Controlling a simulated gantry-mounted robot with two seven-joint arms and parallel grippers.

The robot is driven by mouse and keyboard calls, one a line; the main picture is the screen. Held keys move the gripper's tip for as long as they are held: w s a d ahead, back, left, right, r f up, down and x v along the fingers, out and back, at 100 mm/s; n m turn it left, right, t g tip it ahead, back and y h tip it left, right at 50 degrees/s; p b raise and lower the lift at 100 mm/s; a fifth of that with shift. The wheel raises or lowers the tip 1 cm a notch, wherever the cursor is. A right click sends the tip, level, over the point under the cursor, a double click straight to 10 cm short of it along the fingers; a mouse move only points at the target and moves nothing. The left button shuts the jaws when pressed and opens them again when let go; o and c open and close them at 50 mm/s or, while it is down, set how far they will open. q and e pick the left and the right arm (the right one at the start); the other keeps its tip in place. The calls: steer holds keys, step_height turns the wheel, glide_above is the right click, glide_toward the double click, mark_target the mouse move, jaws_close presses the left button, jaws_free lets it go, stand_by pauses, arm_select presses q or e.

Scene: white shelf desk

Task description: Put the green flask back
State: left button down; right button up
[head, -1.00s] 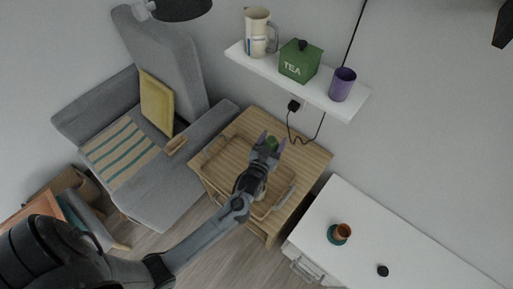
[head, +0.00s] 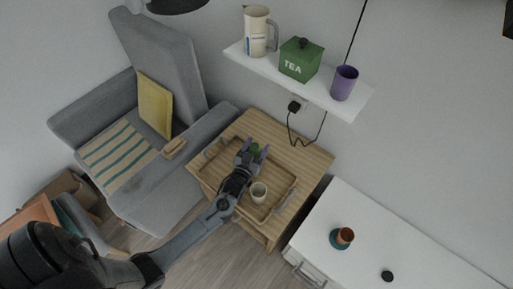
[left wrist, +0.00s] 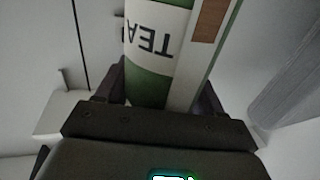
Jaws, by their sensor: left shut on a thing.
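The green flask shows in the left wrist view (left wrist: 148,88) as a green cylinder with a white band lettered TEA, which reads upside down there. In the head view only a small green part of the flask (head: 254,149) shows at my fingertips. My left gripper (head: 252,153) is shut on the flask, over the wooden tray (head: 291,187) on the small wooden table. I cannot tell whether the flask touches the tray. The rest of the flask is hidden by my gripper. My right gripper is not in view.
A pale cup (head: 259,192) stands in the tray beside my left wrist. Above, a white wall shelf (head: 308,90) holds a jug (head: 257,35), a green TEA box (head: 300,62) and a purple cup (head: 343,83). A grey armchair (head: 165,60) stands left; a white cabinet (head: 330,215) right.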

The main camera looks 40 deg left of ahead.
arm_select(q)
steer(key=shift+r, duration=0.1)
steer(key=shift+c, duration=0.7)
jaws_free()
